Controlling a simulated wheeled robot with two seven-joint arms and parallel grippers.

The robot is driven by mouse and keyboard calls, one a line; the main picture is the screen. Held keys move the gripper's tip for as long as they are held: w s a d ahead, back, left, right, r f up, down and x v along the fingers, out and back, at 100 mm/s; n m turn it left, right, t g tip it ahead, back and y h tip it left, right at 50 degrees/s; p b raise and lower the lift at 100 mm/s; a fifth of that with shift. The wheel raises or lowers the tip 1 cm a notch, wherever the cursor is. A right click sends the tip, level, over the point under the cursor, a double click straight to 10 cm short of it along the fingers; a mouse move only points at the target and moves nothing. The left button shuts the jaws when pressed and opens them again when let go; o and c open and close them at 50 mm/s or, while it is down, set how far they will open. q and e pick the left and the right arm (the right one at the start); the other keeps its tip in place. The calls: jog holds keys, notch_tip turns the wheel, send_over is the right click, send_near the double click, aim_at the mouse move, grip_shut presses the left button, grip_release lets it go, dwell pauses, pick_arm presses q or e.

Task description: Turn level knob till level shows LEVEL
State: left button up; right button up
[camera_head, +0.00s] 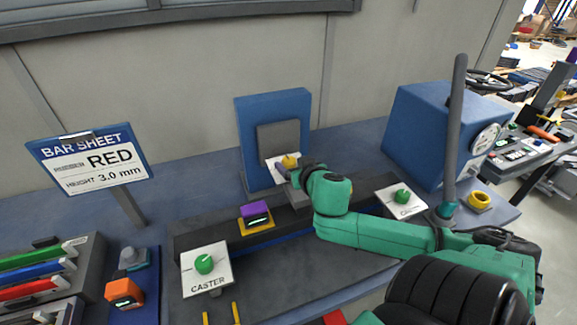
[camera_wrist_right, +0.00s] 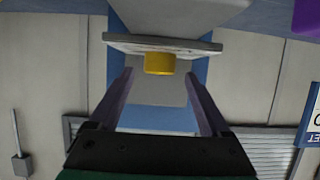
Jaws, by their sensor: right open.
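A yellow knob (camera_head: 290,160) sits on a small white plate (camera_head: 278,172) in front of the blue upright stand in the middle. In the right wrist view the knob (camera_wrist_right: 160,63) shows just beyond and between the fingertips, with the plate (camera_wrist_right: 118,42) behind it. My right gripper (camera_wrist_right: 159,76) is open, one finger to each side of the knob's line; contact cannot be told. In the head view the right gripper (camera_head: 286,172) is right at the plate, partly hidden by its own wrist. My left gripper is out of view.
A green knob on a CASTER plate (camera_head: 205,265) is at front left; another green knob (camera_head: 402,196) lies beyond my right forearm. A blue stand (camera_head: 272,110), a blue machine with a dial (camera_head: 430,130) and a BAR SHEET sign (camera_head: 92,160) stand around the bench.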

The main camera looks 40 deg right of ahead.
aim_at(289, 160)
jog(key=x, duration=0.3)
jog(key=shift+w+d, duration=0.1)
jog(key=shift+w, duration=0.1)
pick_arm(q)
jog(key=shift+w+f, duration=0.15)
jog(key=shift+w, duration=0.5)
